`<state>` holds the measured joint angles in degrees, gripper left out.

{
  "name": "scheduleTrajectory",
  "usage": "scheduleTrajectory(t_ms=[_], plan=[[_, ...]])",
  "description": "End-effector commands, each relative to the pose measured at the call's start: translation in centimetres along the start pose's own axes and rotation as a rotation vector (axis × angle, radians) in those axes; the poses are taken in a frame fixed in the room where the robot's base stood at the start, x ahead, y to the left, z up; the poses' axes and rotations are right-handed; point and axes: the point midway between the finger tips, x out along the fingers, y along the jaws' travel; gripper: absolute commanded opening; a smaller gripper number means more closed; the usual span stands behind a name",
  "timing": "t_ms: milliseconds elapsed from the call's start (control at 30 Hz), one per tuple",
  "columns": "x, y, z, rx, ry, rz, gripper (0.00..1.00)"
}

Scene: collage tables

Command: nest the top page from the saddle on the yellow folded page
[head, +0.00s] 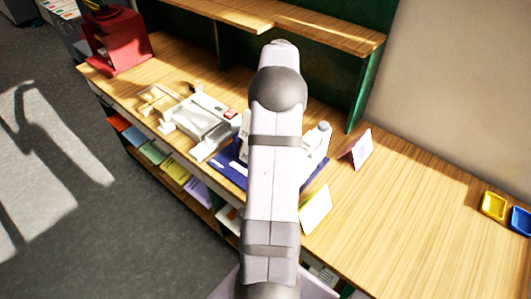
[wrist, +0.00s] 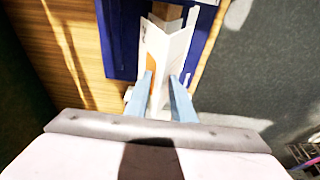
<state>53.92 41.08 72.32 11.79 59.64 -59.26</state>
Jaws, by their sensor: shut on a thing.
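The yellow folded page (head: 316,210) stands like a small tent near the table's front edge, just right of my arm in the head view. In the wrist view, my gripper (wrist: 163,78) has its two pale blue fingers on either side of a white folded page (wrist: 175,46) with an orange patch, and is shut on it. This page lies over a blue base (wrist: 122,45), which also shows beside my arm in the head view (head: 229,166). The saddle cannot be told apart clearly under the page. My arm hides the gripper and held page in the head view.
A pink folded page (head: 361,148) stands right of my arm. A white device (head: 203,117) and a red holder (head: 122,40) are to the left. Yellow (head: 493,205) and blue (head: 520,221) trays lie far right. A shelf (head: 275,18) rises behind. The right tabletop is mostly clear.

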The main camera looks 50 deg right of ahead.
Motion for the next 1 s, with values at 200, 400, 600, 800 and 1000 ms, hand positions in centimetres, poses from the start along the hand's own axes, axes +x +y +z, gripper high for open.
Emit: scheduleTrajectory(t_ms=[200,400,600,800,1000], plan=[[0.0,0.0,0.0,0.005,0.001,0.002,0.11],[-1.2,-0.1,0.3,0.083,0.002,0.023,0.11],[-4.1,-0.8,1.1,0.285,0.005,0.070,0.11],[-6.9,-2.0,4.3,0.567,0.005,0.133,0.11],[-9.2,-4.1,9.0,0.910,0.006,0.210,0.11]])
